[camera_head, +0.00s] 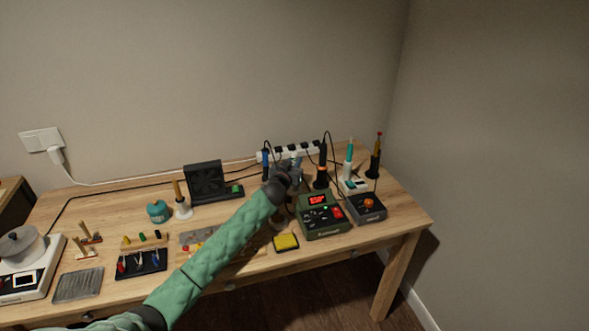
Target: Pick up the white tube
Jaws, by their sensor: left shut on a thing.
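My left gripper (290,167) is over the back middle of the workbench, in front of the power strip. It is shut on a small pale, bluish thing that is mostly hidden by the fingers and wrist. I cannot tell for certain whether this is the white tube. A white and teal tube-like tool (348,163) stands upright at the back right, apart from the gripper. My right gripper is not in view.
Near my left gripper are a blue-handled tool (265,163), a black and orange iron (321,172), a green soldering station (323,216) and a yellow sponge (286,242). A black fan (207,181) stands left of it. The front right of the wooden bench (390,228) is clear.

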